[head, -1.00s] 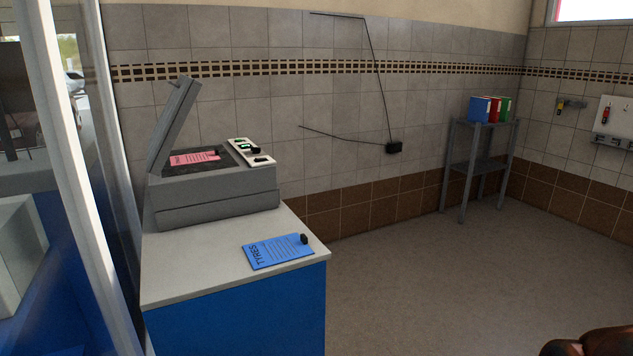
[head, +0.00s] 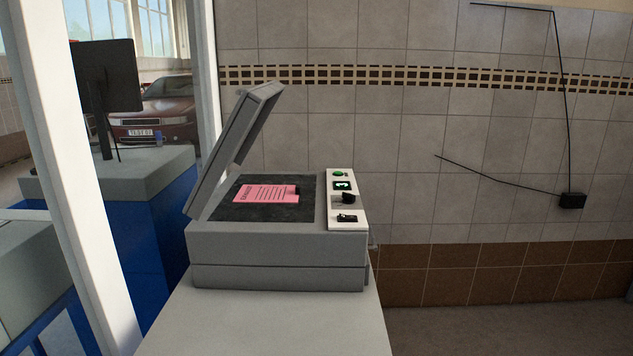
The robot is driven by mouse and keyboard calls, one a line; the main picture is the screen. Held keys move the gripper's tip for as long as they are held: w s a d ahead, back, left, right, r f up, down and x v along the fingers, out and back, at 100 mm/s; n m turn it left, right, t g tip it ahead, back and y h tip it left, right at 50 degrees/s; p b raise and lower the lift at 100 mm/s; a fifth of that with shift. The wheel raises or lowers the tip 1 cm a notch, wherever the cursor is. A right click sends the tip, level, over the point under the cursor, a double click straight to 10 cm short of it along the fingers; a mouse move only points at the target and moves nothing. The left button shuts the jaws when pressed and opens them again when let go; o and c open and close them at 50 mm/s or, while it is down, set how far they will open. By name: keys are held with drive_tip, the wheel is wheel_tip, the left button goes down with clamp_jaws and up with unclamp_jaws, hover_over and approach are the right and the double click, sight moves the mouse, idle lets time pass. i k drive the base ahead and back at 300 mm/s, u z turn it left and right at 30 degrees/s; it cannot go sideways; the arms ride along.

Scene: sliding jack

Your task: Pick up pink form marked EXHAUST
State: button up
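A pink form (head: 267,195) lies flat on the dark bed of a grey copier (head: 275,243). The form has dark printed lines and a heading along its left edge, too small to read surely. A small dark thing sits at its right end. The copier lid (head: 232,138) stands raised and tilted on the left side. My gripper is not in view.
The copier stands on a white-topped cabinet (head: 265,325), whose visible top in front is bare. A control panel (head: 346,199) with green lights and a black knob is on the copier's right. A white post (head: 75,180) stands at left. A black box (head: 571,201) with cables hangs on the tiled wall.

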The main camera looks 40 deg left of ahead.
sight(247, 194)
drive_tip(key=i, duration=2.75)
drive_tip(key=u, duration=2.4)
